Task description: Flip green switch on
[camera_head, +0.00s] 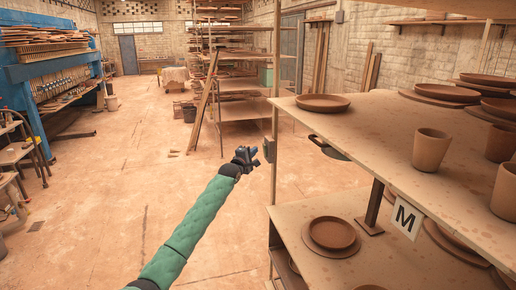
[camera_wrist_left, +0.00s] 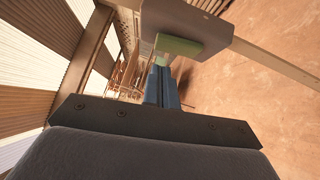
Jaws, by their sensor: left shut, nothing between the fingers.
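The green switch (camera_wrist_left: 180,47) is a flat green rocker on a grey box (camera_wrist_left: 188,22) in the left wrist view. In the head view the small grey box (camera_head: 268,150) sits on the front post of the shelf, and its green face cannot be made out. My left gripper (camera_head: 248,154) is shut and empty, just left of the box. In the left wrist view its blue fingers (camera_wrist_left: 163,76) point at the green switch's lower left edge. I cannot tell whether they touch it. My right gripper is not in view.
The shelf (camera_head: 330,205) with brown plates and cups stands close on the right, its thin post (camera_head: 276,80) beside the gripper. A sign marked M (camera_head: 406,217) hangs there. Open floor (camera_head: 130,190) lies to the left. A blue rack (camera_head: 50,75) stands far left.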

